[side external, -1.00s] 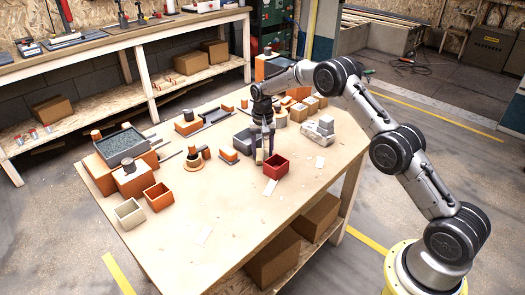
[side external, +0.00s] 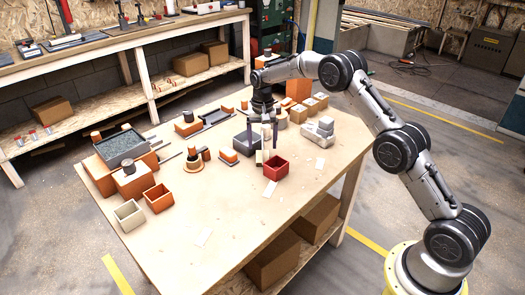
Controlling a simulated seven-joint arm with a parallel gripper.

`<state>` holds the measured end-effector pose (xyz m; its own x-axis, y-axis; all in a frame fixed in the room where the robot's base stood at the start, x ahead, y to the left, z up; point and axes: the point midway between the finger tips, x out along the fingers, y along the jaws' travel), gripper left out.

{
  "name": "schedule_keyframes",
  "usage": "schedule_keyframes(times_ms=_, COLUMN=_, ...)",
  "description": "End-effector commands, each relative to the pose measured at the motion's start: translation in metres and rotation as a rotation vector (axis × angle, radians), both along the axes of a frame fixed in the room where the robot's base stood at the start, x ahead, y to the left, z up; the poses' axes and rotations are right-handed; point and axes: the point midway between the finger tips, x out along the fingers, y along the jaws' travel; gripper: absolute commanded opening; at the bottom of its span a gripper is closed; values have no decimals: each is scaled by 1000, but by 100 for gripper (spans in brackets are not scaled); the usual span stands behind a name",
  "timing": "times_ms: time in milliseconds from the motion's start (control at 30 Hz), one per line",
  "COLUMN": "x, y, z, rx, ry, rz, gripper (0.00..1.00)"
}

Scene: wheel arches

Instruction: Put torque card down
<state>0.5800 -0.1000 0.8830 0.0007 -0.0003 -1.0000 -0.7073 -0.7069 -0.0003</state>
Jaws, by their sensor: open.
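My gripper (side external: 263,143) is open, with its fingers pointing down over the middle of the table, just behind the red bin (side external: 276,168). A small pale piece (side external: 262,157) shows just below the fingertips, beside the red bin; it is too small to tell whether it is the torque card or whether it touches the fingers. I cannot tell which is the torque card.
A grey tray (side external: 243,143) stands left of my gripper. A grey stepped block (side external: 318,131) and several small boxes (side external: 310,103) are to the right. Orange (side external: 158,198) and beige (side external: 129,215) bins stand at the left. The table's front middle is mostly clear.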

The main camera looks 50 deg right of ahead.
Motion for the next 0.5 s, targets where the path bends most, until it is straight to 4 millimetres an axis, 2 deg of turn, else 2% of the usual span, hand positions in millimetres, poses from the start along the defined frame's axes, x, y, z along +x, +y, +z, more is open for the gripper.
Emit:
schedule_keyframes(times_ms=33, x=1, y=0, z=13, rx=-1, ry=-5, rz=0, gripper=85)
schedule_keyframes(times_ms=200, x=1, y=0, z=46, rx=-1, ry=-4, rz=0, gripper=85)
schedule_keyframes(times_ms=333, x=1, y=0, z=64, rx=-1, ry=-2, rz=0, gripper=85)
schedule_keyframes(times_ms=500, x=0, y=0, z=75, rx=0, ry=0, rz=0, gripper=85)
